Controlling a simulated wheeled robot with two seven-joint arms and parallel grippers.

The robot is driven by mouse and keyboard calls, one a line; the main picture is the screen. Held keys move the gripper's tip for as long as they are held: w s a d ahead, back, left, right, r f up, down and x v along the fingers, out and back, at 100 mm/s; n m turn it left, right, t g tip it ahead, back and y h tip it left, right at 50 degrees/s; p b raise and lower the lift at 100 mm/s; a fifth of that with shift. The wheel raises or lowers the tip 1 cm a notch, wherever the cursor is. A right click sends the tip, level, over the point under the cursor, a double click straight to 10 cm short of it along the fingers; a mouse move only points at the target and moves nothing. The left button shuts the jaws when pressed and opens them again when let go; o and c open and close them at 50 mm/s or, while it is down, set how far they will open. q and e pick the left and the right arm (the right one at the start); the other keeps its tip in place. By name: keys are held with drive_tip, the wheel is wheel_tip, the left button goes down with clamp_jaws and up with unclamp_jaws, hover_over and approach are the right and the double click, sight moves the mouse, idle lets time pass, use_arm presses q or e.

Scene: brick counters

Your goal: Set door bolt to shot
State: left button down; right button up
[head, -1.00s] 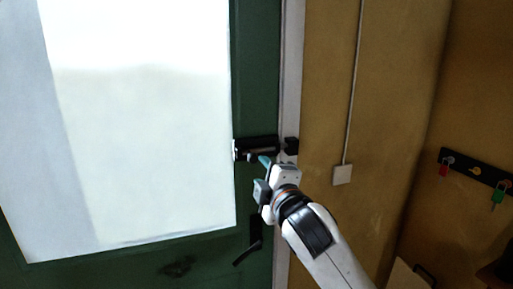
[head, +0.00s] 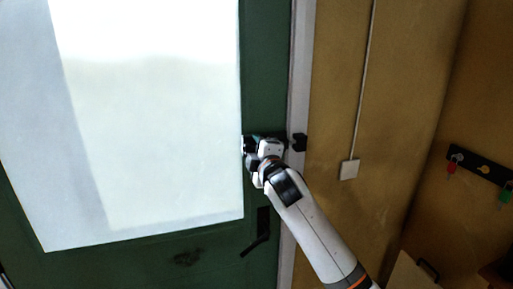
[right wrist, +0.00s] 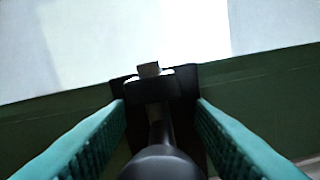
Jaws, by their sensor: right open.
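The black door bolt (head: 248,145) is mounted on the green door (head: 265,70) at its right edge, mostly covered by my right gripper (head: 266,150). Its black keeper (head: 299,142) is on the pale door frame. In the right wrist view, my right gripper (right wrist: 160,112) is open, its teal fingers on either side of the bolt (right wrist: 155,88). A dark rounded knob (right wrist: 160,162) shows between the fingers, close to the camera. I cannot tell whether the fingers touch it. The rod's position relative to the keeper is hidden. My left gripper is not in view.
A black door handle (head: 258,232) hangs below the bolt. A bright window pane (head: 150,110) fills most of the door. A light switch (head: 349,169) and a key rack (head: 480,165) are on the ochre walls to the right.

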clamp_jaws()
drive_tip(key=d, duration=0.2)
drive_tip(key=w+d+p, duration=0.1)
drive_tip(key=shift+w+d, duration=0.1)
drive_tip(key=shift+d, duration=0.25)
drive_tip(key=shift+c, duration=1.4)
unclamp_jaws()
drive_tip(key=shift+o, duration=1.4)
drive_tip(key=shift+d, duration=0.2)
